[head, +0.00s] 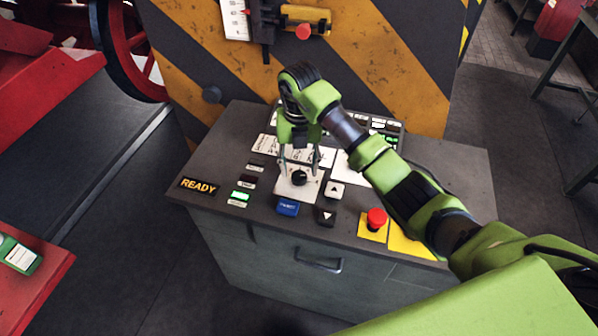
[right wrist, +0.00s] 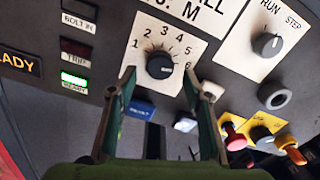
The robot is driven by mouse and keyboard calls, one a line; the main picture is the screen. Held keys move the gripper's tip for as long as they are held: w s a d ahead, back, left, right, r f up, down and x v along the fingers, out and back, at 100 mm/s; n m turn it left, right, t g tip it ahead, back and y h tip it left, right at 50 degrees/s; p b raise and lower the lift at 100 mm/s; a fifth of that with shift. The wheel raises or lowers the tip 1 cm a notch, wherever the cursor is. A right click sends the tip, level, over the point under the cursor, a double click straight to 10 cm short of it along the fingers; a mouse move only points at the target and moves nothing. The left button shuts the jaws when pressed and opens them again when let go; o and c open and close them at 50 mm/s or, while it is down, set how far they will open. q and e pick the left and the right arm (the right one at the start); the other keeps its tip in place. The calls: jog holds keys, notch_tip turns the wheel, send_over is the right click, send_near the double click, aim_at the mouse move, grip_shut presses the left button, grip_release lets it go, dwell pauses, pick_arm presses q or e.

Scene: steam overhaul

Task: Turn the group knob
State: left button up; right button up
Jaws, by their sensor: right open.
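The group knob (head: 299,178) is a black round dial on a white plate, on top of the grey console (head: 455,185). In the right wrist view the knob (right wrist: 159,66) has the numbers 1 to 6 around it; a light mark on it seems to face the 6 side. My right gripper (head: 299,162) points down over the knob with its fingers spread to either side. In the right wrist view the fingertips (right wrist: 159,77) stand left and right of the knob, apart from it. My left gripper is out of view.
Around the knob are a blue button (head: 288,207), two arrow buttons, a red emergency button (head: 376,219) and a lit READY sign (head: 198,186). A RUN/STEP knob (right wrist: 267,44) sits to the right in the wrist view. A striped machine wall (head: 390,60) rises behind the console.

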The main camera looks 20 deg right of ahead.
aim_at(300, 176)
jog(key=shift+f, duration=1.6)
jog(key=c, duration=1.1)
